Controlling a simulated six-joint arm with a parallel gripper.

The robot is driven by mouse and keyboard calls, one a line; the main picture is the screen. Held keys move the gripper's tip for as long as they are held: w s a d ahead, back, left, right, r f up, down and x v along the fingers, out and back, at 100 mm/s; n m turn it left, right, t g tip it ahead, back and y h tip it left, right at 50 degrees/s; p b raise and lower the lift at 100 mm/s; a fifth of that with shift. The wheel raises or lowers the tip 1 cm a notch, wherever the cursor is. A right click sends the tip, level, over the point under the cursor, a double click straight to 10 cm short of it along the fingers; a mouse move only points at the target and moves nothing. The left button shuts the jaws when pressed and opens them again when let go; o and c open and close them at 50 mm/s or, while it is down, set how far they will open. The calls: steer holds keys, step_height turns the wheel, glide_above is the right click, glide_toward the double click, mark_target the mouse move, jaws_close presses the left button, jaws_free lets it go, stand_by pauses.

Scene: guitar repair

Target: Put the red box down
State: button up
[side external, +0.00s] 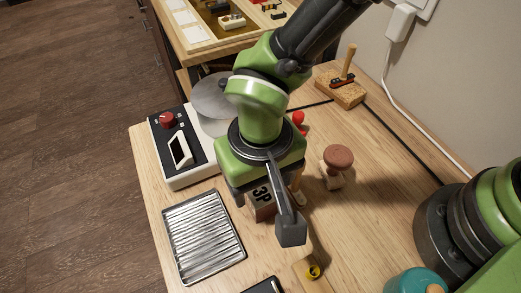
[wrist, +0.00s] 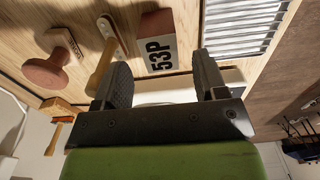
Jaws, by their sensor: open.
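The red box (side external: 263,199) is a small block with a pale face lettered in black. In the wrist view the box (wrist: 158,24) shows a red part and a white face reading "53P". It appears to rest on the wooden bench top. My gripper (side external: 264,213) is open, pointing down over the box, with its fingers on either side in the side view. In the wrist view my gripper (wrist: 163,67) has its fingers spread apart, with the box just beyond the gap. Whether a finger touches the box cannot be told.
A ribbed metal tray (side external: 203,236) lies left of the box. A white machine with a red knob (side external: 167,119) stands behind it. A round-topped wooden stamp (side external: 337,160) and a wooden-handled tool (wrist: 103,62) are close by. A yellow-ended piece (side external: 313,271) lies in front.

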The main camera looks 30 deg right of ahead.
mark_target(261, 191)
step_height(261, 191, up, 8)
steer(key=shift+r, duration=0.2)
steer(key=w+d+r+m+t+y, duration=0.2)
steer(key=d+r, duration=1)
steer(key=s+d+r+m+t, duration=0.1)
steer(key=s+d+r+t, duration=0.1)
steer(key=s+d, duration=0.2)
steer(key=s+d+r+m+t, duration=0.1)
steer(key=s+d+r+t, duration=0.1)
steer(key=s+d, duration=0.3)
steer(key=d+t, duration=0.1)
steer(key=d, duration=0.2)
steer(key=shift+d, duration=0.25)
